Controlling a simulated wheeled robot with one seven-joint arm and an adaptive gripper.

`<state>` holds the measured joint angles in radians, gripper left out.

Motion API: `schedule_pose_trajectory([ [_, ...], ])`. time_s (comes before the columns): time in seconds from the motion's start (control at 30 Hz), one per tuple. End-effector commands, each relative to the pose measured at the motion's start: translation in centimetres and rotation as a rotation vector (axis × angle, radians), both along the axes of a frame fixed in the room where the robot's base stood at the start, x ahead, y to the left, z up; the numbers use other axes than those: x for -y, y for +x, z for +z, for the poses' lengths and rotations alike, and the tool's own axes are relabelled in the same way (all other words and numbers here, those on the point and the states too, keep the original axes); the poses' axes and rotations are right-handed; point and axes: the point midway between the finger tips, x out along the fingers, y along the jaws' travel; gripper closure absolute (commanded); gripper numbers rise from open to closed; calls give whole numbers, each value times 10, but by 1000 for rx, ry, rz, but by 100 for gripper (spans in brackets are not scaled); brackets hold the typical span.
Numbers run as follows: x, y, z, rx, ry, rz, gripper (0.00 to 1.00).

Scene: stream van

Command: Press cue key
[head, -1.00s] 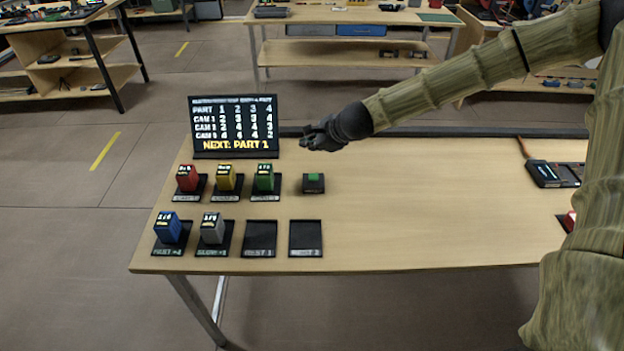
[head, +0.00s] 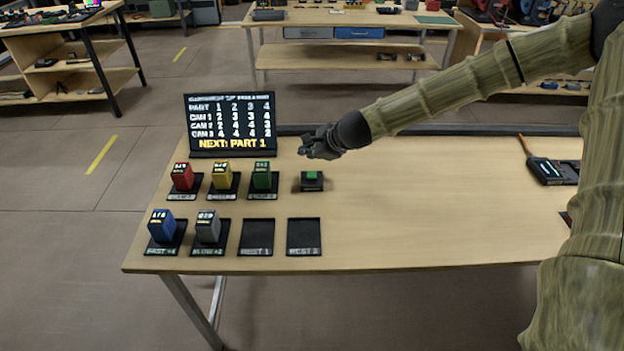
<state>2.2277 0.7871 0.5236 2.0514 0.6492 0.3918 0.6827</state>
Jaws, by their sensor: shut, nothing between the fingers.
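The cue key is a green key on a small black base (head: 312,177), standing on the table right of the green block. My gripper (head: 304,150) is shut and empty. In the head view it shows just above and behind the key, with a strip of table visible between them. I cannot tell its exact height over the table. A black display board (head: 231,124) at the back left of the table shows a grid of numbers and the line "NEXT: PART 1".
Red (head: 183,177), yellow (head: 222,177) and green (head: 263,178) blocks stand on black pads, with blue (head: 162,226) and grey (head: 208,227) blocks in front. Two pads, one marked REST 1 (head: 257,236), are empty. A dark device (head: 552,171) lies at right. The middle of the table (head: 430,200) is clear.

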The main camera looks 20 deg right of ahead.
Motion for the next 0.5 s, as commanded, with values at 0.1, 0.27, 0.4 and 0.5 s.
schedule_pose_trajectory([
  [0.1,0,0,-19,-1,1,0,100],
  [0.27,0,0,-36,0,0,0,100],
  [0.4,0,0,-43,0,-1,1,100],
  [0.5,0,0,-45,0,-1,1,100],
])
